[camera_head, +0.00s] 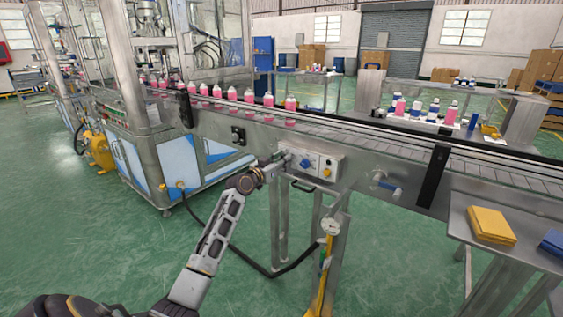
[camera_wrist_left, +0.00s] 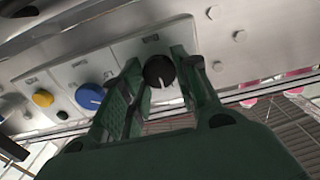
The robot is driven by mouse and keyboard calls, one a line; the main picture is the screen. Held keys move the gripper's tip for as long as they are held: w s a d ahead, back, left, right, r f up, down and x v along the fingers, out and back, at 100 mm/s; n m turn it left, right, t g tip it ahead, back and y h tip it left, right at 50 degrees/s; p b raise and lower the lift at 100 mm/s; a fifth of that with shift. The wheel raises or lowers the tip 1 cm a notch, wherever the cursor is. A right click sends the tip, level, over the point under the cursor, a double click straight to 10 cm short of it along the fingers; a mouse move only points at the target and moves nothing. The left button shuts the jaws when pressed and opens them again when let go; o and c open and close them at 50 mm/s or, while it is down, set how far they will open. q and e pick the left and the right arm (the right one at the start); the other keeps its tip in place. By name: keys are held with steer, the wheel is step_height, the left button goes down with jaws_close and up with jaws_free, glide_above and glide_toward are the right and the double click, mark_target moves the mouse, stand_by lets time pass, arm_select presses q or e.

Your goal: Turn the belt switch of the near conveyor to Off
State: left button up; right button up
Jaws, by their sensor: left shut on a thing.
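The control panel (camera_head: 314,167) is a grey box on the side of the near conveyor (camera_head: 345,140). In the left wrist view it carries a black rotary knob (camera_wrist_left: 159,72) with a light pointer mark, a blue knob (camera_wrist_left: 90,96) and a yellow button (camera_wrist_left: 42,98). My left gripper (camera_head: 279,160) is at the panel's left end. In the left wrist view its green fingers (camera_wrist_left: 160,82) stand on either side of the black knob and are shut on it. The label text by the knob is too small to read. My right gripper is not in view.
Pink bottles (camera_head: 249,97) with white caps stand in a row on the conveyor. A blue-handled valve (camera_head: 388,186) sticks out to the right of the panel. A side table (camera_head: 525,228) is at the right.

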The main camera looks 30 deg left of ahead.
arm_select(q)
steer(key=shift+a+n+p, duration=0.2)
steer(key=shift+n+p, duration=3)
steer(key=shift+n, duration=1.9)
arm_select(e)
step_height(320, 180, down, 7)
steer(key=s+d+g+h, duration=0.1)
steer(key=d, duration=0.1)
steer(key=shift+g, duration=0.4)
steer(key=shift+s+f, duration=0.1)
arm_select(q)
steer(key=o, duration=1)
